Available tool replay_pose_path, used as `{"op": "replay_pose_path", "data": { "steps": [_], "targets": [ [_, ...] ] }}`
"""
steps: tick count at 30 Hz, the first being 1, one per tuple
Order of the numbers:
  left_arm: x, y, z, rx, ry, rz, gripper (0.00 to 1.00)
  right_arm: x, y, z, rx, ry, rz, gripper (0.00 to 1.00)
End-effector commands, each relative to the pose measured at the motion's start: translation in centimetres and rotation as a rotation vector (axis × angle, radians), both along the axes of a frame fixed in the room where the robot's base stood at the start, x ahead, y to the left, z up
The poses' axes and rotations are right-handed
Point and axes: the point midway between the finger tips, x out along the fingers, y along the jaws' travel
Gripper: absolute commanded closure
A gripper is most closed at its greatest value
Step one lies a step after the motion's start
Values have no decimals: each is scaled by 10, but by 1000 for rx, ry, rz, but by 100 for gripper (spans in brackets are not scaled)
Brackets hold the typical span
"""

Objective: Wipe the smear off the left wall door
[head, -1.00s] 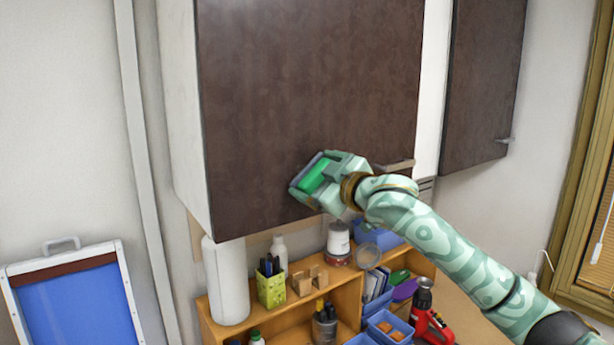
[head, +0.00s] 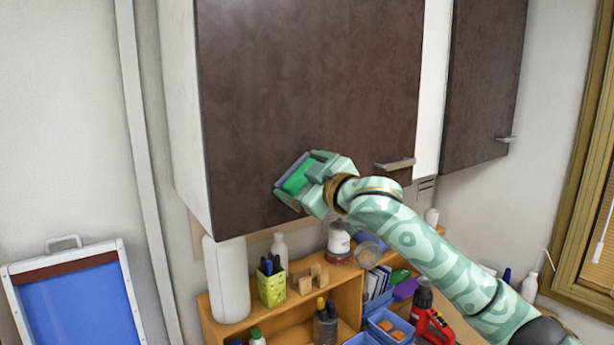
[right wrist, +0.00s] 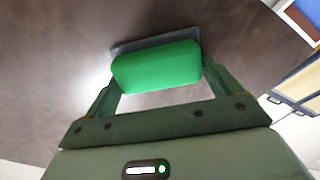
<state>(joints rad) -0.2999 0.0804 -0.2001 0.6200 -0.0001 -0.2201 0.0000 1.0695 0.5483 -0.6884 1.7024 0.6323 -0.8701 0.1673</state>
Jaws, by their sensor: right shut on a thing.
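The left wall door (head: 300,90) is a dark brown cabinet front with a bar handle (head: 394,164) near its lower right. My right gripper (head: 294,180) is shut on a green sponge with a grey pad (head: 297,176), at the lower part of the door. In the right wrist view the green sponge (right wrist: 157,67) sits between the fingers, with its grey pad side toward the brown door (right wrist: 60,60); it looks to be touching or very close. I see no clear smear on the door; the sponge and gripper hide part of it. My left gripper is not in view.
A wooden shelf (head: 290,336) below the cabinet holds a white roll (head: 227,280), a green pen cup (head: 271,287), jars and blue bins. A second brown door (head: 484,80) is to the right. A blue-panelled white frame (head: 75,310) stands at the left.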

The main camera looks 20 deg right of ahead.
Motion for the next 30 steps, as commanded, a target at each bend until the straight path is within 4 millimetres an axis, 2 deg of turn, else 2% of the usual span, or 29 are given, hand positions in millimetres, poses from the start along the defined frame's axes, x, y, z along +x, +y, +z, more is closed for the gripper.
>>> {"op": "replay_pose_path", "data": {
  "steps": [4, 16, 30],
  "targets": [
    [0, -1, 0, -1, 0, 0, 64, -8, -2, -1, 1, 1, 3, 28],
    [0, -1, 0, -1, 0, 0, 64, -51, -19, 0, 0, 1, 1, 28],
    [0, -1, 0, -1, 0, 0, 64, -61, -22, 0, 0, -1, 1, 28]
  ]
}}
